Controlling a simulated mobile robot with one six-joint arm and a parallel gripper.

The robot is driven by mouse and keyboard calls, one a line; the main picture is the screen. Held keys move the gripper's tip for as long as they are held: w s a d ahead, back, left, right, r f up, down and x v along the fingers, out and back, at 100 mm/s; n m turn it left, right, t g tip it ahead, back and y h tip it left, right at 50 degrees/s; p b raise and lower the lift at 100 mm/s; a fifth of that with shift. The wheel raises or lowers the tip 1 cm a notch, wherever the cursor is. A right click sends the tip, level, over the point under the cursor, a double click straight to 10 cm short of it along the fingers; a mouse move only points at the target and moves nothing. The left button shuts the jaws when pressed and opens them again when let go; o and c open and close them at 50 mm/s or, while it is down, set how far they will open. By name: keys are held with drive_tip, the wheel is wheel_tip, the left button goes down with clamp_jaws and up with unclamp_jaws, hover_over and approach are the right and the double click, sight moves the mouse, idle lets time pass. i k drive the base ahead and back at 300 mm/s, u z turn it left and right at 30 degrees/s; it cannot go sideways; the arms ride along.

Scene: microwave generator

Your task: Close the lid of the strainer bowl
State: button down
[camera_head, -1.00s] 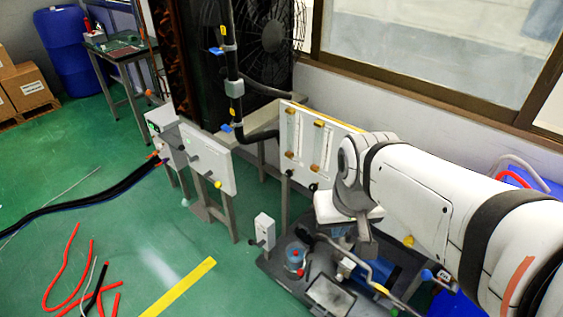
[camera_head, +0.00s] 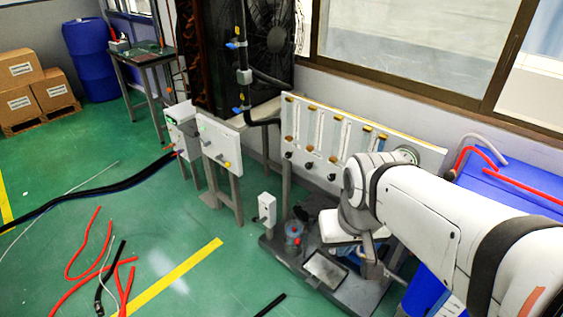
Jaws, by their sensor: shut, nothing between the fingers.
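A small clear bluish bowl-like container (camera_head: 293,232) with a red part stands on the dark base plate at lower centre. It may be the strainer bowl; its lid cannot be made out at this size. My gripper (camera_head: 369,262) hangs below my white wrist, to the right of that container and apart from it. Its fingers are small and partly hidden, and it appears shut with nothing held. My wrist and arm cover part of the equipment on the plate.
A shallow rectangular tray (camera_head: 326,268) lies on the base plate (camera_head: 350,297) between container and gripper. A white box (camera_head: 266,209) stands left of the container. A gauge panel (camera_head: 335,145) rises behind. Loose red hoses (camera_head: 90,245) lie on the green floor, left.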

sight(300, 212)
drive_tip(key=z, duration=0.15)
drive_tip(key=i, duration=0.85)
drive_tip(key=u, duration=0.05)
